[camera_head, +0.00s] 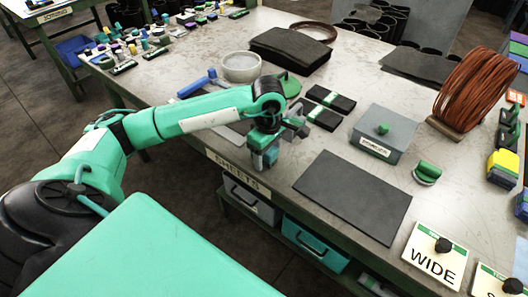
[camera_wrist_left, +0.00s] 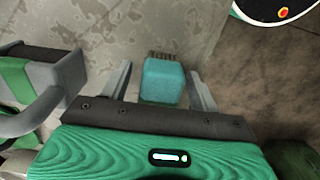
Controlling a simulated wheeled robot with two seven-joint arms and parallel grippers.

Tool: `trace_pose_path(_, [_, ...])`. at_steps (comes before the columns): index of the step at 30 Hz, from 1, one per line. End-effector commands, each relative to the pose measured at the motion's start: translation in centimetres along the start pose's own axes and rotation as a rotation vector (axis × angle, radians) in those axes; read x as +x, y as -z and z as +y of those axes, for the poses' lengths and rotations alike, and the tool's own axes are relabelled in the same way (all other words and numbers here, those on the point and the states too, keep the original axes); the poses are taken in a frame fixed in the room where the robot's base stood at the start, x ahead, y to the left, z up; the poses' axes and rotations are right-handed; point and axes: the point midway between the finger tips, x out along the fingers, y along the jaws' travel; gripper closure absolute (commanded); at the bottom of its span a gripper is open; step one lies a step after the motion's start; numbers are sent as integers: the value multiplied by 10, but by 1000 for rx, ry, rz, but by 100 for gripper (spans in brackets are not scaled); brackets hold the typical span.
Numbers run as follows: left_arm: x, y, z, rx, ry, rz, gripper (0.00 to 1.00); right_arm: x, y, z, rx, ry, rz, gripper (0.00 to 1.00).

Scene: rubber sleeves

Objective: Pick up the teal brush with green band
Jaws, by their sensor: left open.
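In the left wrist view, a teal block with a dark bristle edge (camera_wrist_left: 163,82), looking like the brush, sits between the two grey fingers of my left gripper (camera_wrist_left: 161,70). The fingers stand apart with gaps on both sides of it. My right gripper is not in view.
Black packs with green bands (camera_head: 328,98) lie just behind the gripper. A dark flat sheet (camera_head: 353,196) and a lidded grey box (camera_head: 383,134) are to the right. A grey bowl (camera_head: 241,67) and a blue-handled tool (camera_head: 196,87) lie behind the arm. Drawers (camera_head: 250,200) are below.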

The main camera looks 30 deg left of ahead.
Motion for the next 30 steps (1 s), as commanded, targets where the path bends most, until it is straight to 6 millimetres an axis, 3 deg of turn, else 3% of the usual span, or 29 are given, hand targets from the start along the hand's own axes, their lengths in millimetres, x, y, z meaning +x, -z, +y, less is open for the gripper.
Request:
trace_pose_path(2, [0, 0, 0, 0, 0, 0, 40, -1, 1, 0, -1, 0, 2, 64])
trace_pose_path(9, [0, 0, 0, 0, -1, 0, 87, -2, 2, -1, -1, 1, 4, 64])
trace_pose_path(22, [-9, 0, 1, 1, -4, -1, 88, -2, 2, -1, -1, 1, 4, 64])
trace_pose_path(26, [-26, 0, 1, 2, -5, -1, 88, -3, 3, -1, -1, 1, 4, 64])
trace_pose_path(30, [-58, 0, 2, 1, -8, -1, 88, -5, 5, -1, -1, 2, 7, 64])
